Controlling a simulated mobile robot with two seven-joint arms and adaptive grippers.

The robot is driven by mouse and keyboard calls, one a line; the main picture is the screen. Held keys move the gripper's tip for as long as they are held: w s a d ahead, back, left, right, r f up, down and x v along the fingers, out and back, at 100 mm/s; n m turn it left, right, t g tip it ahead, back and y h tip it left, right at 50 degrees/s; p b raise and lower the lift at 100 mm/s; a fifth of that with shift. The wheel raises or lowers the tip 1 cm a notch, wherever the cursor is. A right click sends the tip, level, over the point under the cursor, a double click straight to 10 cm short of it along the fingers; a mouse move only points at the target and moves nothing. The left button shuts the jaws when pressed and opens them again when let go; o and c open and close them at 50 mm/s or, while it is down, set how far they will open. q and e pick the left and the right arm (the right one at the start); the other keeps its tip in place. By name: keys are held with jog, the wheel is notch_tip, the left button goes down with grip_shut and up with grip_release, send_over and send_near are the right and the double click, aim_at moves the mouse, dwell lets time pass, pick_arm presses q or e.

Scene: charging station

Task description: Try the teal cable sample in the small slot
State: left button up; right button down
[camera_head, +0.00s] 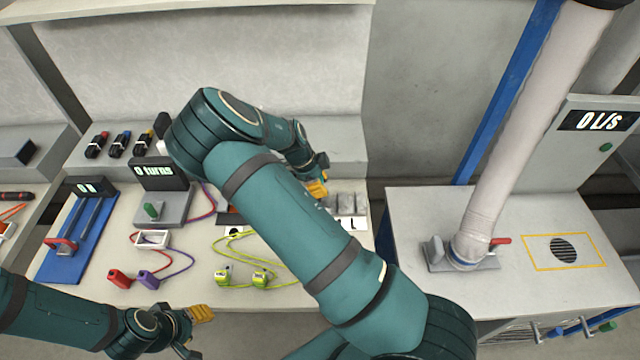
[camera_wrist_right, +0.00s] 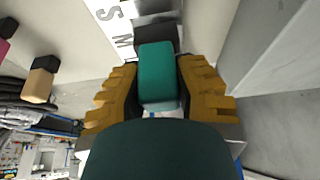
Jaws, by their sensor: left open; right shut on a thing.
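The teal cable sample (camera_wrist_right: 158,72) is between the yellow fingers of my right gripper (camera_wrist_right: 160,98), which is shut on it. In the head view my right gripper (camera_head: 317,188) is over the back of the bench, beside the grey slot blocks (camera_head: 345,204). In the right wrist view a white strip (camera_wrist_right: 110,20) with the letters S and M runs beside the dark slot blocks (camera_wrist_right: 155,8), just beyond the sample. I cannot tell whether the sample touches a block. My left gripper (camera_head: 200,314) is open and empty at the bench's front edge. My right arm hides part of the slot row.
Lime cable ends (camera_head: 240,276), a red and a purple plug (camera_head: 148,277), a turns counter (camera_head: 160,178) and a blue slide rig (camera_head: 78,240) occupy the bench (camera_head: 190,290). A hose (camera_head: 505,150) stands on the right cabinet (camera_head: 420,210). A gap separates bench and cabinet.

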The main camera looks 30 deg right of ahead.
jog(key=shift+f+b, duration=0.45)
jog(key=shift+f, duration=0.2)
jog(key=c, duration=0.7)
grip_release()
jog(key=shift+c, duration=0.2)
jog(key=v, duration=1.2)
jog(key=shift+d+r, duration=0.1)
